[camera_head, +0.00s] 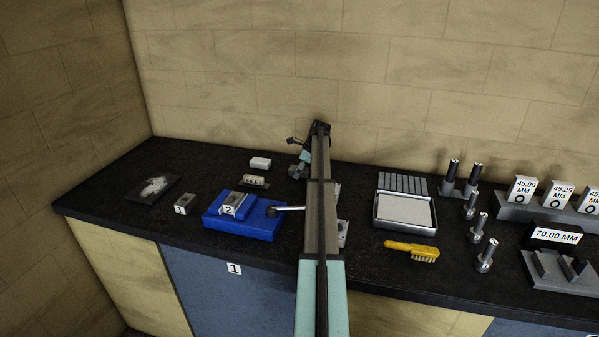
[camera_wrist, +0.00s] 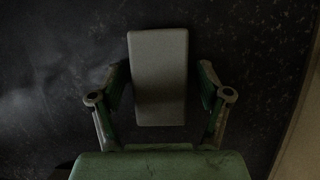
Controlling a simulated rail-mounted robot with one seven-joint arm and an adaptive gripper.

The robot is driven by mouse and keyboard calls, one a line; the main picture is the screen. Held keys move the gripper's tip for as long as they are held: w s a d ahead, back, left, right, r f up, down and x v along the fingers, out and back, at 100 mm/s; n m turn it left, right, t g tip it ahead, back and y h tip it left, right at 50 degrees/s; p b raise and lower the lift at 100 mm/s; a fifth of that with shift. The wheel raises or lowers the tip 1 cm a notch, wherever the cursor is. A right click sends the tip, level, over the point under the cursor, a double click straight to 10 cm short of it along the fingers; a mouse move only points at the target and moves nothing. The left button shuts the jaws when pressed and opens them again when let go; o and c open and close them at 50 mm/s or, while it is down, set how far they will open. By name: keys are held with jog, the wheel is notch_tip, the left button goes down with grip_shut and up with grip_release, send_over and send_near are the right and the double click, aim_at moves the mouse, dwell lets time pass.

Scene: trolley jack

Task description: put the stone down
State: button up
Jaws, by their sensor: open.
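The stone (camera_wrist: 158,78), a plain light-grey rectangular block, shows in the wrist view between the two fingers of my gripper (camera_wrist: 159,80). The fingers stand apart, with a dark gap between each finger and the stone's sides. The stone's lower end lies close to the gripper's palm; whether it touches the palm is unclear. My arm hides part of the bench there.
Left of my arm are a blue block (camera_head: 243,229) with a lever, a ribbed piece (camera_head: 254,182) and a dark mat (camera_head: 153,188). To the right are a metal-rimmed tray (camera_head: 404,227), a yellow brush (camera_head: 412,250), steel pins and labelled gauges. The back wall is close.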

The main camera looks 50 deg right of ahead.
jog(key=b+v, duration=0.3)
jog(key=v, duration=0.9)
jog(key=shift+r, duration=0.25)
jog(key=shift+w, duration=0.1)
